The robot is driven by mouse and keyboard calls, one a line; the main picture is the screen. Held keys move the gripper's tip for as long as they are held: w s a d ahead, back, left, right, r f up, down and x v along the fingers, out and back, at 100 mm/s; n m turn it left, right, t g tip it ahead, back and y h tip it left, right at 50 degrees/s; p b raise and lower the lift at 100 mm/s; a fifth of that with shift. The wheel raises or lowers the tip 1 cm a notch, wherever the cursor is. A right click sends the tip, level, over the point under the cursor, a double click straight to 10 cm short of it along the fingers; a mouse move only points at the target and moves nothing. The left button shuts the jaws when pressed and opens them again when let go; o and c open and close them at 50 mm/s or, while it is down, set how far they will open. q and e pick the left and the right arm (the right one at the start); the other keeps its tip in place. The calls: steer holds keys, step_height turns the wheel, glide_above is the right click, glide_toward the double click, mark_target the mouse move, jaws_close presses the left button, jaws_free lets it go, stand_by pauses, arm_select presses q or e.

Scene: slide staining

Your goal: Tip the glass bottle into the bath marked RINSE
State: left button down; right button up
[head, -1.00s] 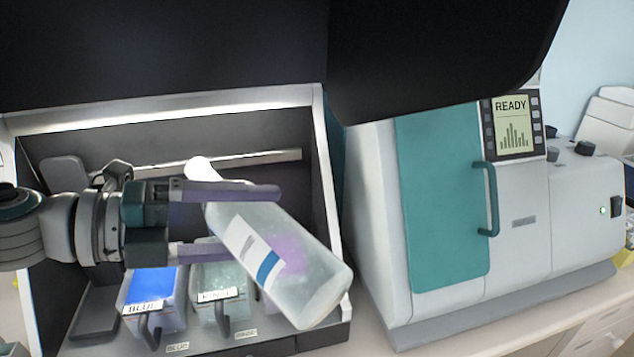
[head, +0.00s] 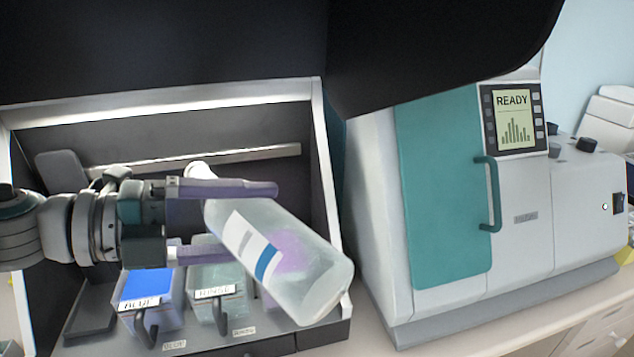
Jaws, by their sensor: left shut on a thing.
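The glass bottle (head: 312,275) is translucent with a white and blue label, and I see a purple tint through it. My left gripper (head: 272,222) is shut on the bottle near its shoulder. The bottle is tilted, its white neck (head: 197,171) up and to the left, its base down to the right. The bath marked RINSE (head: 215,292) stands below and left of the bottle, with clear contents and a dark handle. The gripper's lower finger hides part of its back. My right gripper is out of view.
The bath marked BLUE (head: 150,287) holds blue liquid, left of RINSE. Another bath, purplish, is mostly hidden behind the bottle. A hood wall (head: 328,180) rises close to the bottle's right. A white and teal machine (head: 445,190) reading READY stands further right.

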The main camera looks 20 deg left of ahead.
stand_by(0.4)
arm_select(q)
steer(key=shift+n+h, duration=0.3)
steer(key=shift+n, duration=0.2)
steer(key=shift+f+b, duration=2.2)
steer(key=shift+b, duration=0.4)
steer(key=shift+r, duration=0.1)
steer(key=shift+w+a+r+n+h, duration=0.15)
steer(key=shift+r+n+h, duration=0.15)
steer(key=shift+r+n, duration=0.2)
steer(key=shift+f, duration=0.1)
